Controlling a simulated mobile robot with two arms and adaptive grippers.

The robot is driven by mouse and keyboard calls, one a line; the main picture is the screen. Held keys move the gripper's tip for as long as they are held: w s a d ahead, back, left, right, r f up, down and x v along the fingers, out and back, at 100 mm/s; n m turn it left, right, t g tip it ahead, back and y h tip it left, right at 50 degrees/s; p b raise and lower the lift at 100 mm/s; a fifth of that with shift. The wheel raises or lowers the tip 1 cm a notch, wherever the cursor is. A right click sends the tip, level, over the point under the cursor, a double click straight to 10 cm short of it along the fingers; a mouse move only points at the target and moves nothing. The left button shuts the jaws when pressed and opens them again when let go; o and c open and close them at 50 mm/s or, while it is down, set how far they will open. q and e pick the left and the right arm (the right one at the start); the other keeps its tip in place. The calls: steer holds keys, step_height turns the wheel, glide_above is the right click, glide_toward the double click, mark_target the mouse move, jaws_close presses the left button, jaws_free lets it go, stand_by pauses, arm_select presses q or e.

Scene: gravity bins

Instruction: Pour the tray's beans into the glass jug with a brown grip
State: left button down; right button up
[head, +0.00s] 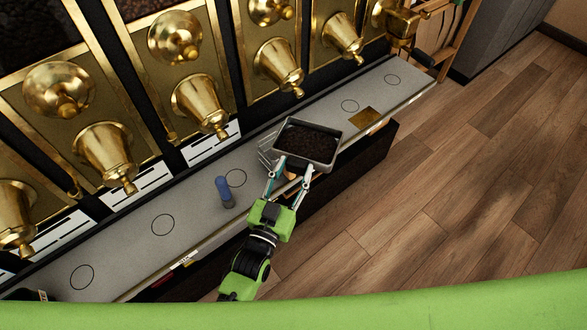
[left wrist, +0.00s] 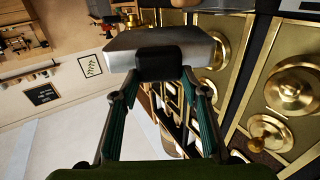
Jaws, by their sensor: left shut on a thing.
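My left gripper (head: 290,172) is shut on the dark grip of a metal tray (head: 318,166). The tray holds dark beans (head: 308,141) and looks about level, above the grey counter. In the left wrist view the tray's pale outside (left wrist: 185,42) and its dark grip (left wrist: 162,66) show between my fingers (left wrist: 160,105); the beans are hidden there. A clear, thin-lined object (head: 266,152) stands just left of the tray, partly covered by it. I cannot tell whether it is the glass jug; no brown grip shows clearly. My right gripper is not in view.
Brass bell-shaped dispensers (head: 104,152) line the wall behind the counter (head: 190,212). A blue-and-grey cylinder (head: 225,192) stands on the counter, left of my gripper. A square brass plate (head: 364,118) lies right of the tray. The wooden floor (head: 430,210) is clear.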

arm_select(q)
steer(key=shift+f+b, duration=0.55)
steer(key=shift+f, duration=0.4)
steer(key=shift+w+r+n+p, duration=0.1)
steer(key=shift+r+n+p, duration=0.6)
steer(key=shift+p, duration=0.15)
steer(key=r+n+p, duration=0.2)
steer(key=n, duration=0.1)
steer(key=shift+a+r, duration=0.1)
steer(key=shift+a, duration=0.15)
steer(key=n, duration=0.1)
steer(key=a+n+p, duration=0.1)
steer(key=n, duration=0.1)
steer(key=r+n, duration=0.1)
steer(key=n, duration=0.1)
steer(key=shift+w+a+r+y+p, duration=0.1)
steer(key=shift+w+a+y+p, duration=0.2)
steer(key=shift+w+y, duration=0.1)
steer(key=shift+d, duration=0.1)
steer(key=shift+r, duration=0.1)
steer(key=shift+w+a+r+n, duration=0.15)
steer(key=shift+a+n, duration=0.3)
steer(key=shift+n, duration=0.35)
